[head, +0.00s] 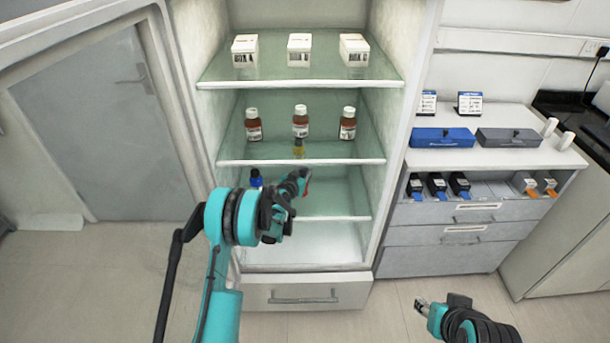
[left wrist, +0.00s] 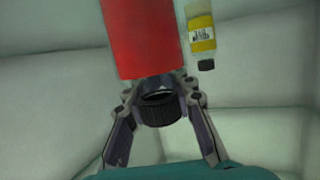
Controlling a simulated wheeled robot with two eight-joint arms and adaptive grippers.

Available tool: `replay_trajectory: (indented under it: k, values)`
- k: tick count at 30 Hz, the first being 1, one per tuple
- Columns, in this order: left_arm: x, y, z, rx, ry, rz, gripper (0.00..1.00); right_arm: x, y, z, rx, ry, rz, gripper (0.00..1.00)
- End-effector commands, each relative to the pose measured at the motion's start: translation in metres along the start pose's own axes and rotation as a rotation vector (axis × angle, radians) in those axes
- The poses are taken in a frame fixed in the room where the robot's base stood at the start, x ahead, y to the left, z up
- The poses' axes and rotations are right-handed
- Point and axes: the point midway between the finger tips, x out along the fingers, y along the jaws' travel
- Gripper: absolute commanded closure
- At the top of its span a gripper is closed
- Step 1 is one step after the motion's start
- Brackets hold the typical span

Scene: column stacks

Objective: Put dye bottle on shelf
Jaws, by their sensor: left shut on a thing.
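A red bottle with a black cap, seen as the dye bottle (left wrist: 143,40), is held by my left gripper (left wrist: 160,120). Its fingers close around the black cap. In the head view, my left gripper (head: 290,192) reaches into the open cabinet, at the lower glass shelf (head: 335,205), with a bit of red at its tip. Whether the bottle touches the shelf cannot be told. My right gripper (head: 423,306) is low at the right, away from the cabinet.
A blue bottle (head: 256,178) stands left of my left gripper, partly hidden. Brown bottles (head: 300,122) stand on the shelf above, white boxes (head: 299,49) on the top one. The lower shelf looks clear on its right. A counter (head: 490,155) with cases stands right.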

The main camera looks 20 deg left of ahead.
Motion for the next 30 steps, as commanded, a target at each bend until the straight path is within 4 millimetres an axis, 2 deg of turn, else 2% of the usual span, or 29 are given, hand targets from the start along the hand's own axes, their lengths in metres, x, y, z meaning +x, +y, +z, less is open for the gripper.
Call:
replay_trajectory:
  k: [5, 6, 9, 20, 22, 26, 30]
  values:
    - [0.0, 0.0, -0.001, 0.0, 0.0, 0.0, 1.0, -0.001, 0.0, -0.001, 0.0, 0.0, 0.0, 0.6]
    - [0.0, 0.0, 0.0, 0.0, 0.0, 0.0, 0.77, -0.001, 0.0, -0.001, 0.0, 0.0, 0.0, 0.6]
    - [0.0, 0.0, 0.0, 0.0, 0.0, 0.0, 0.54, -0.001, 0.0, -0.001, 0.0, 0.0, 0.0, 0.6]
    - [-0.001, 0.0, -0.002, 0.0, 0.0, 0.0, 0.54, -0.001, 0.0, -0.001, 0.0, 0.0, 0.0, 0.6]
    - [-0.006, 0.0, -0.003, 0.0, 0.0, -0.001, 0.54, -0.004, 0.0, -0.003, 0.0, 0.0, 0.0, 0.6]
    - [-0.027, 0.0, -0.005, -0.001, 0.0, 0.0, 0.54, -0.011, 0.0, -0.008, 0.0, 0.0, 0.0, 0.6]
    - [-0.059, -0.001, -0.005, -0.001, 0.0, -0.001, 0.54, -0.021, 0.0, -0.015, 0.0, 0.0, 0.0, 0.6]
